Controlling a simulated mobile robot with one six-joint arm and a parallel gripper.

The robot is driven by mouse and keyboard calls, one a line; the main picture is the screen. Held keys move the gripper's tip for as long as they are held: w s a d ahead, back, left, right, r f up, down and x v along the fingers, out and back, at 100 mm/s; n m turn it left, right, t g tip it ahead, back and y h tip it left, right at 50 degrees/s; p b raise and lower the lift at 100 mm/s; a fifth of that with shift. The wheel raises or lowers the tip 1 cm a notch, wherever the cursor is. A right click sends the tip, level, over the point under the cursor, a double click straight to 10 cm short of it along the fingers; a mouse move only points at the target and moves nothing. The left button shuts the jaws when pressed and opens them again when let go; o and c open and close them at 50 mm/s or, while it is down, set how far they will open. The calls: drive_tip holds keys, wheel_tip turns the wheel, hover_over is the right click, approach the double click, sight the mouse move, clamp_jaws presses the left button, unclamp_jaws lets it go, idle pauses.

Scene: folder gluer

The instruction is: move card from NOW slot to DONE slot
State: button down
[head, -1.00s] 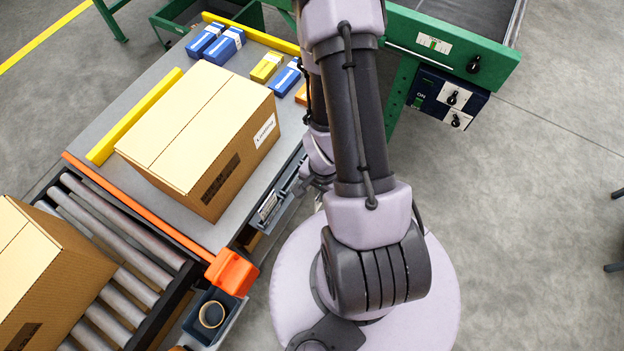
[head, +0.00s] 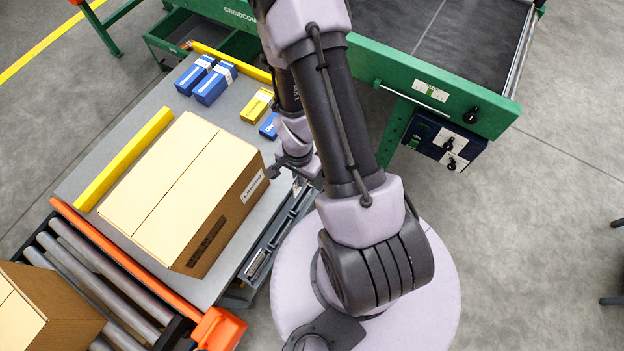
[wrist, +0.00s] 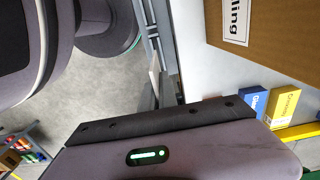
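My gripper (head: 300,172) is beside the right side of the grey table, partly hidden by my own arm in the head view. In the wrist view, its two grey fingers (wrist: 157,92) stand close together. A thin pale piece, seen nearly edge-on, shows between them and looks like the card (wrist: 154,76). A pale bit also shows below the gripper in the head view (head: 298,186). A narrow grey rack (head: 262,250) runs along the table's side. I cannot read any NOW or DONE label, so I cannot tell the slots apart.
A large cardboard box (head: 185,190) stands on the table (head: 85,180) close to the gripper. Blue cartons (head: 214,86) and a yellow carton (head: 256,105) lie behind it. A roller conveyor (head: 100,275) is at lower left, a green machine (head: 440,90) at upper right.

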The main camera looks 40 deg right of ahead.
drive_tip(key=f+b, duration=0.3)
drive_tip(key=f, duration=0.1)
drive_tip(key=f+b, duration=0.4)
drive_tip(key=f, duration=0.1)
drive_tip(key=shift+s+a+f, duration=0.2)
drive_tip(key=shift+r, duration=0.1)
drive_tip(key=c, duration=1.6)
unclamp_jaws()
wheel_tip(320, 180, up, 17)
drive_tip(key=p, duration=0.7)
drive_tip(key=shift+r, duration=0.2)
